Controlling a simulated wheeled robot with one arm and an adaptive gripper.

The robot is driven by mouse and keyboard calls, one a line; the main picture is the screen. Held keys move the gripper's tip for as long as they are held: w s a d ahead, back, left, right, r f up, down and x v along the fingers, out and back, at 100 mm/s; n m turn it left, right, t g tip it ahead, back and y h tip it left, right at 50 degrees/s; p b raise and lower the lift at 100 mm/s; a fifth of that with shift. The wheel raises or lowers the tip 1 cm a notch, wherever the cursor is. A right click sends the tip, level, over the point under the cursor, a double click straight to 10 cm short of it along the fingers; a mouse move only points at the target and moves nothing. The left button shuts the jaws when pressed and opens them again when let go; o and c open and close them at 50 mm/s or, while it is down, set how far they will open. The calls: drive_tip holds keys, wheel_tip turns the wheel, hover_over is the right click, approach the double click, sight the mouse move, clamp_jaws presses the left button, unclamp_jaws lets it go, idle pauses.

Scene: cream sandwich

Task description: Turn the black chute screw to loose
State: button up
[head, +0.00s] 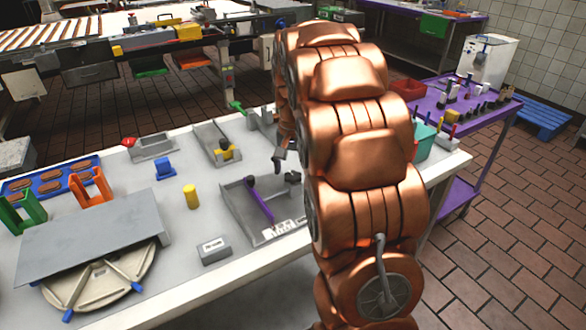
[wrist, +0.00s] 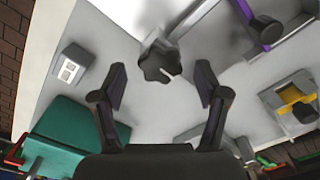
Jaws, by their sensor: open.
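The black chute screw (wrist: 158,62) is a lobed knob with a pale mark on its edge. In the wrist view it sits at the near edge of the grey chute, just beyond and between my fingertips. In the head view a small black knob (head: 292,177) shows at the chute's back right corner. The grey chute (head: 240,207) carries a purple bar (head: 259,200) with another black knob (head: 250,181). My gripper (wrist: 160,84) is open and empty, one finger on each side of the screw, with no visible contact. In the head view my arm hides most of the gripper (head: 281,160).
A grey fixture with a yellow part (head: 228,153) stands behind the chute. A teal bin (head: 424,141) is right of my arm; it also shows in the wrist view (wrist: 75,135).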

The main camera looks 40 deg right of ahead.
drive_tip(key=shift+f, duration=0.3)
drive_tip(key=c, duration=1.2)
drive_tip(key=shift+o, duration=0.2)
